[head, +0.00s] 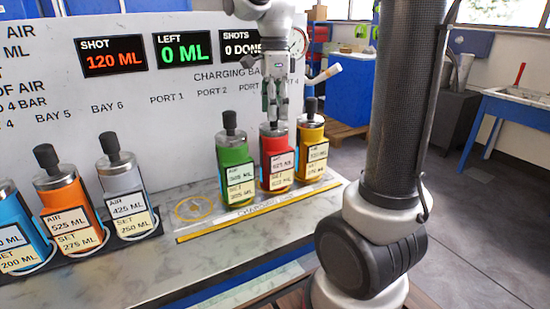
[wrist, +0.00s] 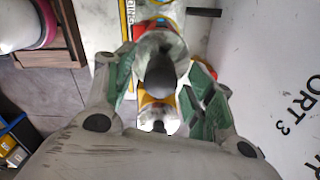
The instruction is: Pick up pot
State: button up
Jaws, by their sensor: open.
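A red pot (head: 278,158) with a silver cap stands between a green pot (head: 236,166) and a yellow pot (head: 312,149) on the charging strip. Each wears AIR and SET labels. My gripper (head: 273,117) is open, pointing down over the red pot's top, and hides its knob in the head view. In the wrist view, a dark knob (wrist: 160,76) on a silver cap lies between my green-padded fingers, with red beside it. I cannot tell whether the fingers touch it.
Orange (head: 66,205), grey (head: 125,193) and blue (head: 17,236) pots stand in a rack at the left. A ringed port (head: 194,209) left of the green pot is empty. The lettered panel (head: 50,100) rises behind. Neighbouring pots stand close on both sides of the red one.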

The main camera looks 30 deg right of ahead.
grip_shut()
jog(key=shift+r, duration=0.1)
